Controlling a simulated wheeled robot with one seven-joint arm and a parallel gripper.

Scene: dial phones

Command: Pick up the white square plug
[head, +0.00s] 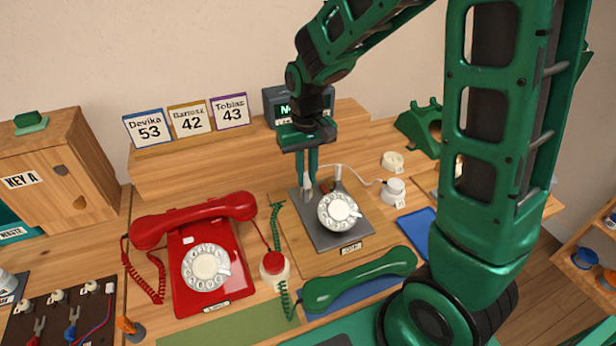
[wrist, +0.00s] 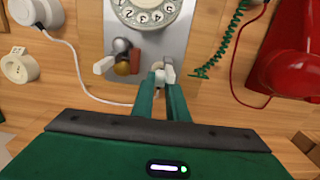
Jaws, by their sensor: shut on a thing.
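My gripper (head: 308,187) is in the middle of the head view, pointing down over the back left part of the grey base plate (head: 345,235) of a dial phone. Its fingers are shut on a small white plug (wrist: 163,72), which also shows at the fingertips in the wrist view. A thin white cable (wrist: 85,84) runs from a round white piece (wrist: 36,12) toward the held plug. The fingers cover part of the plug, so its full shape is hidden. I cannot tell whether it touches the plate.
Beside the plug on the plate are a dark knob and an orange-brown piece (wrist: 126,66), with a pale block (wrist: 104,65). A red phone (head: 200,265) stands left, a green handset (head: 358,280) lies in front, and a white roll-like piece (head: 392,161) is behind right.

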